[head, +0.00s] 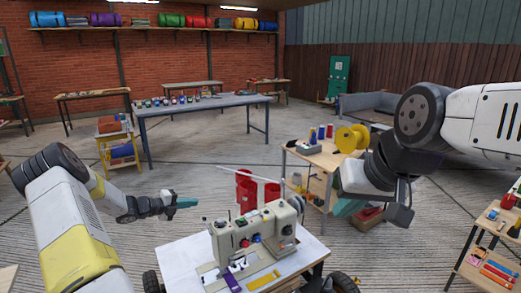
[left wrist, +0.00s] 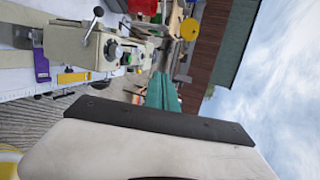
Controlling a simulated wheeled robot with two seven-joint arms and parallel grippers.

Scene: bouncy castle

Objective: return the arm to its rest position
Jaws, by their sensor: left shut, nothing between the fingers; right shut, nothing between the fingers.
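My left gripper (head: 186,202) is at the left of the head view, left of the sewing machine and apart from it. Its teal fingers are together with nothing between them. My right arm reaches in from the right of the head view. My right gripper (head: 350,207) is beside the small wooden table, partly hidden behind my right wrist, and its teal fingers hold nothing.
A beige sewing machine (head: 250,238) stands on a white table (head: 178,260) in front. A wooden table (head: 310,156) with spools is at centre right. A tool shelf (head: 478,250) is at lower right. Open floor lies at left.

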